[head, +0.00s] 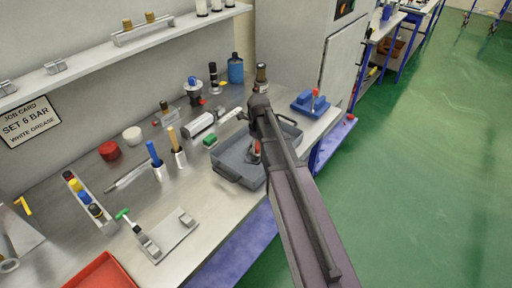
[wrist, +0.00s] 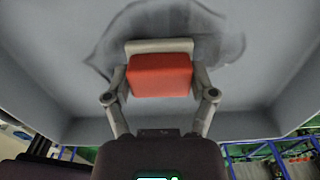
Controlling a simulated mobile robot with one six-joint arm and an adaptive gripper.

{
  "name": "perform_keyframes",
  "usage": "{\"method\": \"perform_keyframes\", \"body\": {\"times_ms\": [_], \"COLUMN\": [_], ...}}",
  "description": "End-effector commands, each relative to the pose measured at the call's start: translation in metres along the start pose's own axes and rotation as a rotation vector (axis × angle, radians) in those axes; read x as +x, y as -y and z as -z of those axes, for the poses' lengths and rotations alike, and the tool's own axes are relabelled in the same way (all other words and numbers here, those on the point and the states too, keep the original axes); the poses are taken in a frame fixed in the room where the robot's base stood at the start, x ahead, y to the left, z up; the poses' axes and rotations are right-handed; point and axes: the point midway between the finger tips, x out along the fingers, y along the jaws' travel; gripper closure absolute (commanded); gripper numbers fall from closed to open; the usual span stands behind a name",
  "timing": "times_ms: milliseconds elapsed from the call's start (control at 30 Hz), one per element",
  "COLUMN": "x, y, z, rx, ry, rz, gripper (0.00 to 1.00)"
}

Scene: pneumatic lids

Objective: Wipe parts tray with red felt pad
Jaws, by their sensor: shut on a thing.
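The grey parts tray (head: 229,172) stands on the metal bench at its right part, under my arm. In the wrist view, the tray's grey floor (wrist: 60,62) carries a dark smeared stain (wrist: 118,38). My gripper (wrist: 160,88) is shut on the red felt pad (wrist: 160,75), which has a pale strip along its far edge. The pad is over the stained area; whether it touches the floor I cannot tell. In the head view, the gripper (head: 256,152) is inside the tray and mostly hidden by my arm.
A blue bottle (head: 235,69) is behind. A red tray (head: 103,272) sits at the front left.

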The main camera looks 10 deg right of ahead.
Motion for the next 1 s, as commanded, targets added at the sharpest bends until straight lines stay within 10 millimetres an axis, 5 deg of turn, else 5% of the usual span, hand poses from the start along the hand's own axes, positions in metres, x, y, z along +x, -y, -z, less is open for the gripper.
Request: {"method": "perform_keyframes", "body": {"times_ms": [1000], "x": [0.001], "y": [0.032], "z": [-0.002], "rx": [0.001], "ry": [0.000], "rz": [0.002], "gripper": [0.65]}}
